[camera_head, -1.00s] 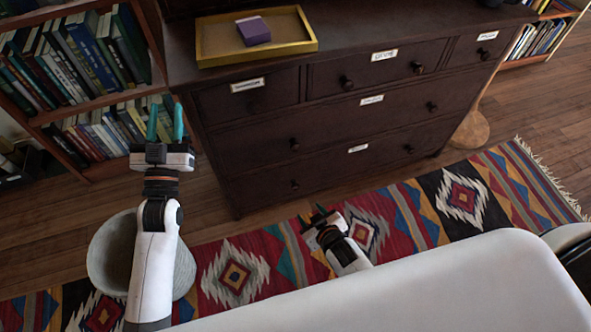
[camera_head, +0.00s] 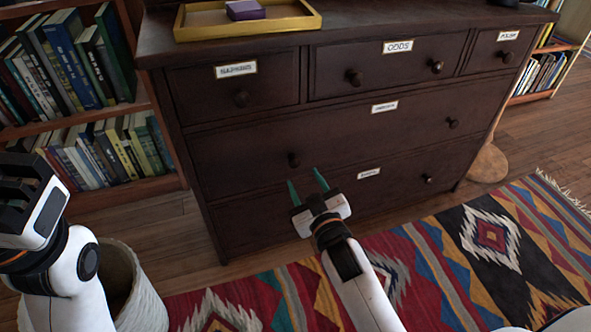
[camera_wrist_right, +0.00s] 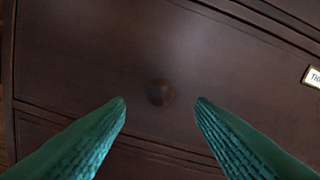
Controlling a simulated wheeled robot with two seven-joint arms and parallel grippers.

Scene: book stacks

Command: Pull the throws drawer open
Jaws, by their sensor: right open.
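A dark brown chest of drawers stands ahead. Its wide middle drawer (camera_head: 235,150) looks shut, with a round left knob (camera_head: 294,160) and a small label (camera_head: 384,107) too small to read there. My right gripper (camera_head: 305,182) is open and empty, its teal fingers pointing at that knob from just below it in the head view. In the right wrist view the knob (camera_wrist_right: 160,93) sits beyond and between the open fingers (camera_wrist_right: 160,104), apart from both. A label cut off at the right edge (camera_wrist_right: 313,77) begins with "TH". My left gripper (camera_head: 30,200) is at the left edge; its fingers are not discernible.
Small drawers labelled NAPKINS (camera_head: 236,71) and ODDS (camera_head: 398,47) are above, and a wide bottom drawer (camera_head: 240,220) is below. A yellow tray (camera_head: 200,33) with a purple box (camera_head: 245,9) is on top. A bookcase (camera_head: 100,115) and pale basket (camera_head: 140,300) are left.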

